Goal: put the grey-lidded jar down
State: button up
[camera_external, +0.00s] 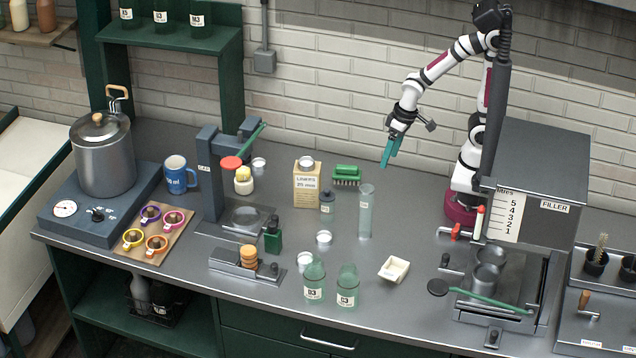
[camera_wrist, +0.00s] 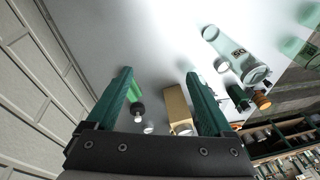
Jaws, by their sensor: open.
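My gripper (camera_external: 390,154) is high above the back of the counter, left of my arm's base. Its two green fingers are apart with nothing between them; they also show apart in the wrist view (camera_wrist: 158,76). In the wrist view, I cannot tell for sure which small round object is this jar.
A green brush (camera_external: 346,175) lies behind the jar. Two green glass bottles (camera_external: 314,281) (camera_external: 347,287) stand at the front. A white tray (camera_external: 394,270) lies to their right. The filler machine (camera_external: 541,185) stands at the right. Bare counter lies between the cylinder and the filler.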

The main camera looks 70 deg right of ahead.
aim_at(321, 210)
jog(key=w+a+f+n+t, duration=0.2)
jog(key=w+a+f, duration=0.1)
jog(key=w, duration=0.1)
jog(key=w+a+f+n+t+y, duration=0.1)
jog(key=w+a+f+n+t, duration=0.1)
jog(key=w+a+f, duration=0.2)
jog(key=w+a+f+n+t+y, duration=0.1)
jog(key=w+a+f+n, duration=0.1)
jog(key=w+a+f, duration=0.1)
jog(key=shift+w+a+f+t, duration=0.35)
jog(key=shift+w+f+t, duration=0.05)
jog(key=shift+w, duration=0.1)
jog(key=x, duration=0.7)
grip_shut()
